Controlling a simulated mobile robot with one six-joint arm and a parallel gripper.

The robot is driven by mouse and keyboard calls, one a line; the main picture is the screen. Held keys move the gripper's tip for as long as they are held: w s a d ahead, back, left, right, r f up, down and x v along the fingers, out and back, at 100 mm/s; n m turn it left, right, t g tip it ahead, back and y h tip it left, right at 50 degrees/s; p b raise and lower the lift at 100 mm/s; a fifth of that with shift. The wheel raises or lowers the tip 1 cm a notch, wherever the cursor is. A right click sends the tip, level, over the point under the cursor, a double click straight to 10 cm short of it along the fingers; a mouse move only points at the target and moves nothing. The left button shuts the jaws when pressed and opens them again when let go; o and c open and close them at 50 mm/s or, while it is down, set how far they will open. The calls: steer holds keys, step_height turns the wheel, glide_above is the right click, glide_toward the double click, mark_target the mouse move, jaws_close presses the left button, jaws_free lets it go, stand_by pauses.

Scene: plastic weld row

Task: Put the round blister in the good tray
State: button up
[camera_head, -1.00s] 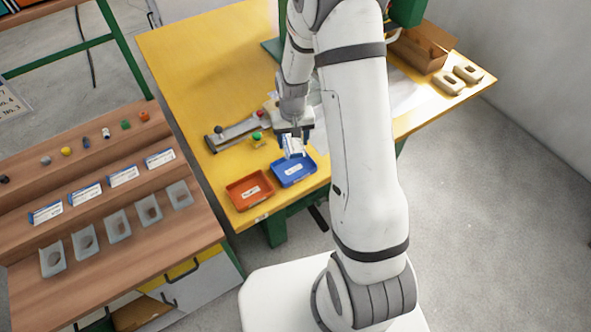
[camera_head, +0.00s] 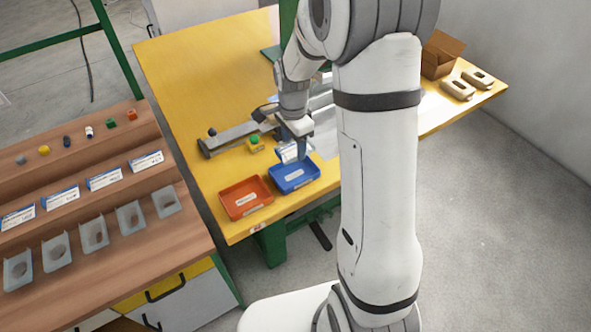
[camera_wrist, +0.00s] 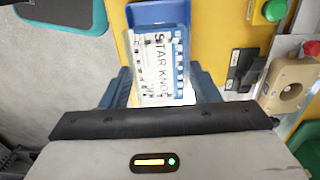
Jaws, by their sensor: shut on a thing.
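My gripper (camera_head: 302,152) is shut on a blister pack (camera_head: 289,153), above the back part of the blue tray (camera_head: 294,187). In the wrist view the pack (camera_wrist: 158,62) lies between my fingers, its printed card reading "STAR KNO", the rest hidden. The blue tray's rim (camera_wrist: 160,12) shows beyond it. I cannot tell if the pack touches the tray, nor see its round outline. The orange-red tray (camera_head: 245,198) stands just left of the blue one. Both trays carry white labels too small to read.
A green button box (camera_head: 255,144) and a grey fixture (camera_head: 233,136) stand behind the trays on the yellow table (camera_head: 180,80). The wooden rack (camera_head: 140,210) at left holds clear blisters, cards and coloured knobs. A cardboard box (camera_head: 440,55) stands at the back right.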

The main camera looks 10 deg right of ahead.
step_height(320, 180, down, 8)
steer(key=shift+r, duration=0.25)
steer(key=shift+f, duration=0.2)
steer(key=o, duration=0.8)
step_height(320, 180, up, 12)
steer(key=shift+w+r, duration=0.1)
steer(key=shift+r, duration=0.05)
steer(key=s+r+n+t, duration=0.1)
steer(key=s+r+n, duration=0.4)
steer(key=s, duration=0.5)
steer(key=s+r+n+t, duration=0.1)
steer(key=s+r+n, duration=0.3)
steer(key=s+n, duration=0.5)
steer(key=shift+s+d+r+n+t, duration=0.3)
steer(key=shift+s+r+t, duration=0.1)
steer(key=shift+s, duration=0.75)
